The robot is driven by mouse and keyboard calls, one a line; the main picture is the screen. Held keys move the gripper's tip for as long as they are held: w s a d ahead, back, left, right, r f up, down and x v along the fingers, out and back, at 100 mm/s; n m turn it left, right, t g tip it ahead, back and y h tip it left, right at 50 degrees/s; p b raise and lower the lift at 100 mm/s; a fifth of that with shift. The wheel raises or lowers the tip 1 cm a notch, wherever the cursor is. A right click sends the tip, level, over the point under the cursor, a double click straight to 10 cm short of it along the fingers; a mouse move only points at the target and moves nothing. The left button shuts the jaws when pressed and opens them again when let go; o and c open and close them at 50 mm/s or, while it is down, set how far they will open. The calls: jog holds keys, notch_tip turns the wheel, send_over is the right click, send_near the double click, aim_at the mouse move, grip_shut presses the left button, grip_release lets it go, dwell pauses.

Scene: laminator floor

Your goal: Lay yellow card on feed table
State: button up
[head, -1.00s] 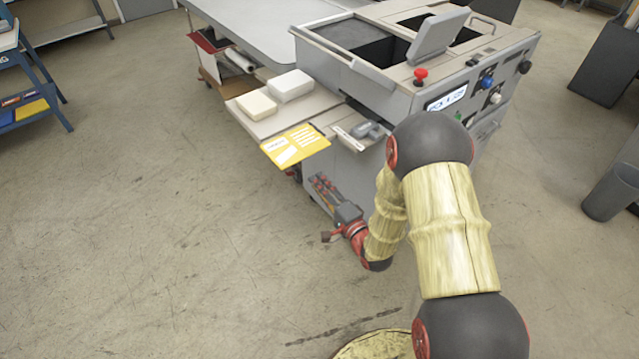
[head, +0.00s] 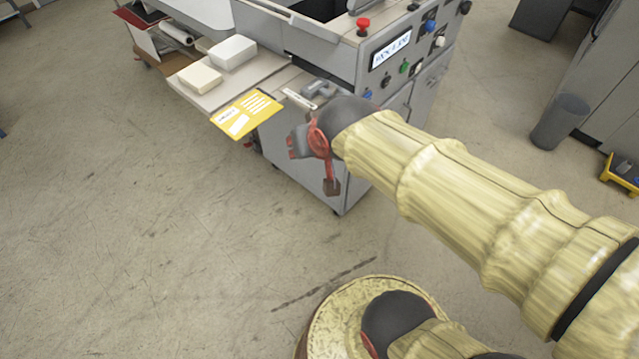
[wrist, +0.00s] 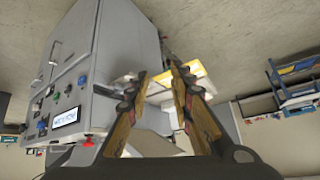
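The yellow card (head: 248,114), with white printed panels, lies flat at the near end of the pale feed table (head: 222,95) in the head view, partly past its edge. My gripper (wrist: 158,72) is open and empty in the wrist view, its two fingers apart. The card's yellow edge (wrist: 193,69) shows beyond and partly behind the right finger there. In the head view my gripper is to the right of the card and nearer the camera, in front of the machine, and does not touch the card.
Two pale blocks, one white (head: 232,52) and one cream (head: 200,78), sit on the feed table. The laminator (head: 375,85) has a red knob (head: 363,24) and coloured buttons. A grey bin (head: 560,122) stands at right. Open floor lies at left.

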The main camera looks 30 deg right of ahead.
jog(key=s+a+r+n+g, duration=0.1)
jog(key=s+a+n+g, duration=0.1)
jog(key=s, duration=0.9)
jog(key=shift+s+a+n+y, duration=0.15)
jog(key=shift+a+n+y, duration=0.25)
jog(key=shift+r, duration=0.15)
